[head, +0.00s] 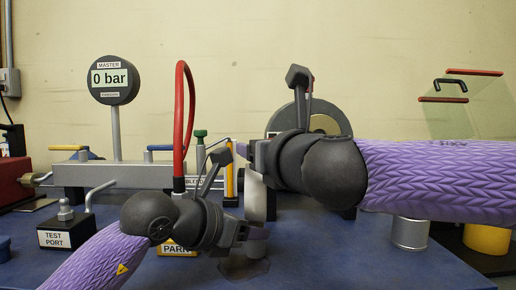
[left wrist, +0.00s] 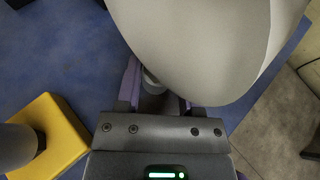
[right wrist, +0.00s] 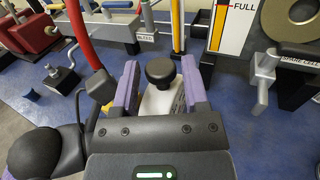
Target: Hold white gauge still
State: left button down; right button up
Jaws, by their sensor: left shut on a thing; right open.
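The white gauge (head: 255,194) stands narrow and pale in the head view, partly hidden by my grippers. Its large rounded body fills the top of the left wrist view (left wrist: 205,40), and its face cannot be read. My left gripper (head: 258,236) is shut low on it, around the stem below the body. My right gripper (head: 246,151) is higher, open, with its purple-padded fingers on either side of a pale part with a black knob (right wrist: 160,71). Whether the right fingers touch it is unclear.
The master gauge (head: 109,79) reads 0 bar on the grey manifold (head: 115,174). A red hose (head: 180,125) rises close to my left gripper. The TEST PORT block (head: 66,234) is at left. The yellow PARK block (head: 178,248) is partly behind my left arm. A metal cylinder (head: 410,233) stands at right.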

jog(key=shift+w+a, duration=0.1)
jog(key=shift+w, duration=0.2)
jog(key=shift+c, duration=0.2)
grip_shut()
jog(key=m+h, duration=0.1)
jog(key=t+h, duration=0.1)
jog(key=shift+a+m+h, duration=0.2)
jog(key=shift+m+h, duration=0.2)
jog(key=m+h, duration=0.3)
jog(key=h, duration=0.1)
jog(key=shift+t+h, duration=0.3)
